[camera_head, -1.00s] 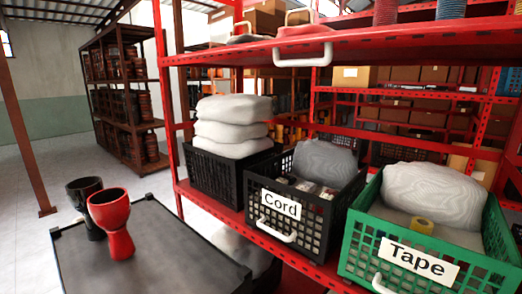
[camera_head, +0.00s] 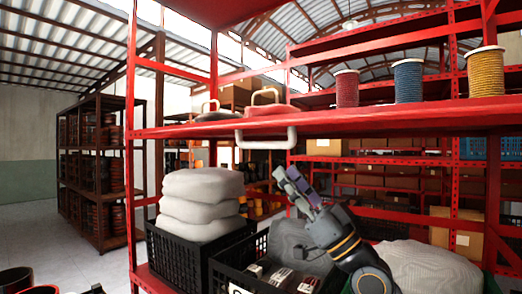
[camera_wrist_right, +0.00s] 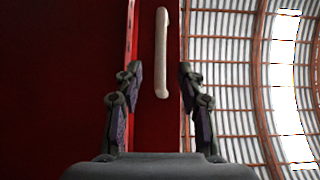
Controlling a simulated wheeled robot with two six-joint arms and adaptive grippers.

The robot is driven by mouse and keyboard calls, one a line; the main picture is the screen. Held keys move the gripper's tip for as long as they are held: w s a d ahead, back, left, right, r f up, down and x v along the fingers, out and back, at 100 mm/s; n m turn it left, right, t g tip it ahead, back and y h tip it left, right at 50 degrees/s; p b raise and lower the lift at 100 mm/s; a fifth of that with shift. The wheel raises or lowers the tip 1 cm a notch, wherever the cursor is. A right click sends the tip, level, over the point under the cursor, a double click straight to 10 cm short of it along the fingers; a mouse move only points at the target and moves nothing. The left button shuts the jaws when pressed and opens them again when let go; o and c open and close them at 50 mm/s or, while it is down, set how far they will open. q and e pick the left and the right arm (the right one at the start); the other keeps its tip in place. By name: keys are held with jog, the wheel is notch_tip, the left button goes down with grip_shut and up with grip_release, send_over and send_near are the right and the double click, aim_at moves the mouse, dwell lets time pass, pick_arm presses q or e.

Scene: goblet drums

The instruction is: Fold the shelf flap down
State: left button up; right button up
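The red shelf flap (camera_head: 350,122) is the upper red board, raised about level. A white handle (camera_head: 265,138) sits on its front edge. My right gripper (camera_head: 287,175) is below and slightly right of the handle, fingers pointing up at it. In the right wrist view the two fingers (camera_wrist_right: 160,85) are apart with nothing gripped. The handle (camera_wrist_right: 162,52) shows beyond and between them against the red surface (camera_wrist_right: 65,80); I see no contact. My left gripper is not in view.
Spools of red cord (camera_head: 347,88), blue cord (camera_head: 407,80) and yellow cord (camera_head: 486,72) stand above the board. Black crates (camera_head: 190,258) with white sacks (camera_head: 202,205) stand below. Another pale sack (camera_head: 428,268) is right of my arm.

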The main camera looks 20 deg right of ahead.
aim_at(262, 144)
jog(key=p+x, duration=0.5)
jog(key=x, duration=0.5)
jog(key=shift+a+r, duration=0.1)
jog(key=shift+r, duration=0.05)
grip_shut()
